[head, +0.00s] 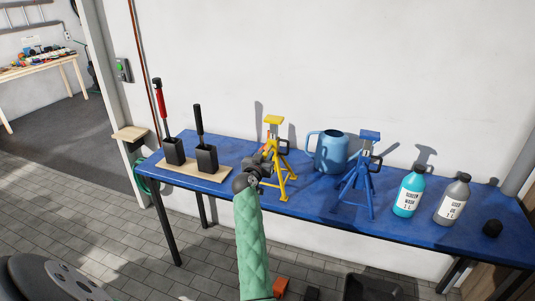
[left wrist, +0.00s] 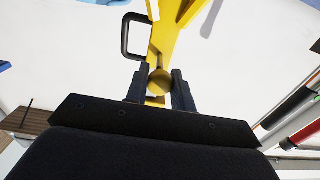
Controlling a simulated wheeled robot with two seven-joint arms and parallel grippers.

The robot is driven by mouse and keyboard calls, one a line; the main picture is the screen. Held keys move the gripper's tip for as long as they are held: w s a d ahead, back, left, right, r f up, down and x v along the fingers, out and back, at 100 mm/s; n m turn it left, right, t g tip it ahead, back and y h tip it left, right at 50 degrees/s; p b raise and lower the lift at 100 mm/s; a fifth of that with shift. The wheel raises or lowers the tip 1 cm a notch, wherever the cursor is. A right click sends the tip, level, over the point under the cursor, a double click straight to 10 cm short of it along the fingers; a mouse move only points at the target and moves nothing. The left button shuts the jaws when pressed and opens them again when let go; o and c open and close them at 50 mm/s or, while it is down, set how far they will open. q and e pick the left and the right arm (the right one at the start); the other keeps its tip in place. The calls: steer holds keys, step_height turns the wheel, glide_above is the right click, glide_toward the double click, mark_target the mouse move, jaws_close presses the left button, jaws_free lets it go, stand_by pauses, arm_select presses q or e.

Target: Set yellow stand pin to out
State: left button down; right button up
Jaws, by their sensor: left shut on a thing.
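The yellow stand (head: 274,150) stands upright on the blue bench top, left of the middle. My left gripper (head: 262,170) is at its left front side and hides part of it. In the left wrist view the yellow stand (left wrist: 178,22) rises above the fingers, with a black loop handle (left wrist: 126,36) on its left side. My left gripper (left wrist: 160,88) is shut on the round yellow end of the pin (left wrist: 159,80), one dark finger on each side. How far the pin sits in the stand cannot be told. My right gripper is not in view.
Two black holders with levers stand on a wooden board (head: 190,176) at left. The bench front edge is close.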

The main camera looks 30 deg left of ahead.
mark_target(265, 157)
arm_select(q)
steer(key=shift+s, duration=0.1)
steer(key=c, duration=1.2)
jaws_free()
steer(key=shift+f, duration=0.1)
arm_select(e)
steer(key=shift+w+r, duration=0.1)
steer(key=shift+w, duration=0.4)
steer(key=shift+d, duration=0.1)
arm_select(q)
steer(key=shift+s+d, duration=0.15)
steer(key=shift+s, duration=0.3)
steer(key=p+v, duration=0.1)
steer(key=v, duration=0.4)
steer(key=shift+s, duration=0.2)
steer(key=shift+s+d, duration=0.2)
steer(key=shift+s, duration=0.5)
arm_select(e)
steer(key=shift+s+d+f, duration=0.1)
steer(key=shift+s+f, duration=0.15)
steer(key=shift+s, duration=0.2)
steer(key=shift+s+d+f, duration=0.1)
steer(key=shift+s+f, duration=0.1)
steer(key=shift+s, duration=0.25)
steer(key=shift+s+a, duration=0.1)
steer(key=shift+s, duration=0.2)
